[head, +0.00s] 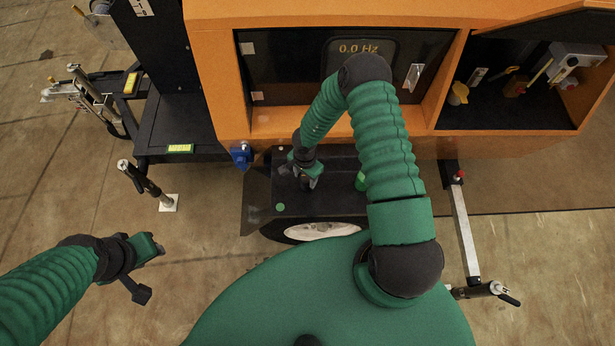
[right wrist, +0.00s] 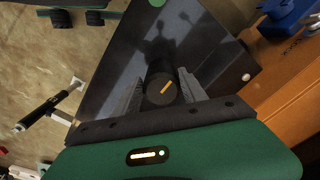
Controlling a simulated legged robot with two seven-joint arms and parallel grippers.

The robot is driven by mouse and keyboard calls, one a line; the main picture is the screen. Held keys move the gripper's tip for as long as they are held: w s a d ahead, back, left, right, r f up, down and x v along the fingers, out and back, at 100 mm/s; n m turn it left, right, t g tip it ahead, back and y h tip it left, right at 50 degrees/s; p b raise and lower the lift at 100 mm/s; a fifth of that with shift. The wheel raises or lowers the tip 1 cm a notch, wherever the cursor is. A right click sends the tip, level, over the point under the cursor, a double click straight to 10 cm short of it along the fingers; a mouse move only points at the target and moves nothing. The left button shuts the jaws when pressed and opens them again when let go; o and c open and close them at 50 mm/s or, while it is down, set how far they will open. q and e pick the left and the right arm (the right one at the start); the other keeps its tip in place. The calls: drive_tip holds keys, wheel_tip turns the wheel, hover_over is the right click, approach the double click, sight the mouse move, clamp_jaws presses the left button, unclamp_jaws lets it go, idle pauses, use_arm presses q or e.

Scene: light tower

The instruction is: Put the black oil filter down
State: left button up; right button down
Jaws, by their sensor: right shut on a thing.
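The black oil filter (right wrist: 161,86) is a dark cylinder with a yellow mark on its end. In the right wrist view it sits between the two grey fingers of my right gripper (right wrist: 158,94), which is shut on it. In the head view my right gripper (head: 307,181) points down over the black fender (head: 325,205) of the trailer. The filter cannot be made out there against the dark surface. I cannot tell whether the filter touches the fender. My left gripper (head: 148,268) is open and empty above the floor at the left.
The orange cabinet (head: 290,17) stands behind the fender, with a "0.0 Hz" display (head: 358,48) and an open compartment (head: 515,90) at right. A green object (head: 361,181) is partly hidden by my right arm. A blue part (head: 241,155) is left of the fender.

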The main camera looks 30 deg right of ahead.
drive_tip(key=shift+f, duration=0.45)
drive_tip(key=shift+s+a, duration=0.1)
drive_tip(key=c, duration=1)
unclamp_jaws()
drive_tip(key=shift+c, duration=0.2)
drive_tip(key=o, duration=0.4)
drive_tip(key=shift+f, duration=0.1)
drive_tip(key=shift+d, duration=0.2)
